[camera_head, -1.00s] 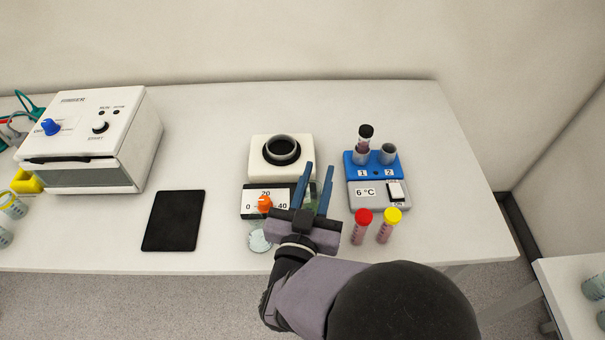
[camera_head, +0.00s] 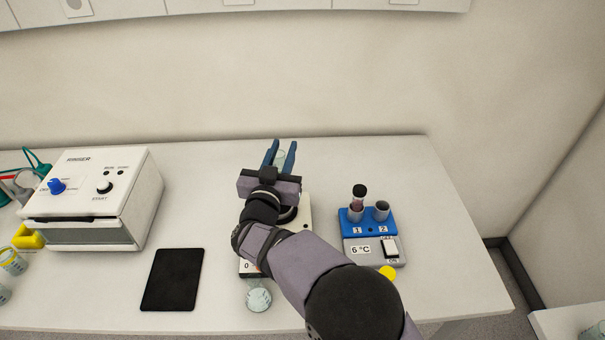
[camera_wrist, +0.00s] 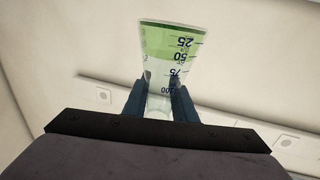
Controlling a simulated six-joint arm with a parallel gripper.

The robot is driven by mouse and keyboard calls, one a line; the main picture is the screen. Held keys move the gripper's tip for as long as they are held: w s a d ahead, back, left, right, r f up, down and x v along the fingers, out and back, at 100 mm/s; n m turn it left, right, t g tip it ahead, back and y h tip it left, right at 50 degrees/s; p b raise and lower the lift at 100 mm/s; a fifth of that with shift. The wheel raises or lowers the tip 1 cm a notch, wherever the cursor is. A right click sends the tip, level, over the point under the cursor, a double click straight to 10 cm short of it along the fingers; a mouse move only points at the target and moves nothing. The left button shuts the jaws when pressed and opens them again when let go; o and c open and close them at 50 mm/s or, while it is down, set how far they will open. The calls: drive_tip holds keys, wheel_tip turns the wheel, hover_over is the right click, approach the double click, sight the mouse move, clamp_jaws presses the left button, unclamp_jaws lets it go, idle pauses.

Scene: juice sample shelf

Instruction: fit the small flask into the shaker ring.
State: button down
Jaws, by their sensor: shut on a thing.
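My gripper (camera_head: 279,158) is shut on a clear graduated flask (camera_wrist: 165,62), with a finger on each side of it. In the wrist view the flask has a green band and marks from 25 to 100. In the head view it is a pale glass shape between the blue fingers. The gripper is held up, and in the picture it lies above and behind the white shaker (camera_head: 306,213). The dark shaker ring (camera_head: 288,215) is mostly hidden by my wrist. Another clear flask (camera_head: 258,297) stands at the table's front edge, in front of the shaker.
A blue tube block (camera_head: 368,226) with a dark-capped tube stands right of the shaker. A black pad (camera_head: 173,280) and a white rinser (camera_head: 98,200) are at left.

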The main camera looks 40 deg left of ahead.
drive_tip(key=shift+s+a+f, duration=0.25)
drive_tip(key=shift+a+f, duration=0.3)
drive_tip(key=shift+f, duration=0.15)
drive_tip(key=shift+f, duration=0.15)
drive_tip(key=shift+f+b, duration=1.6)
drive_tip(key=shift+f, duration=0.5)
drive_tip(key=shift+f+b, duration=1.15)
drive_tip(key=shift+f, duration=0.2)
drive_tip(key=c, duration=1.4)
unclamp_jaws()
drive_tip(key=shift+d, duration=0.1)
drive_tip(key=shift+r+b, duration=0.9)
drive_tip(key=shift+r, duration=4.15)
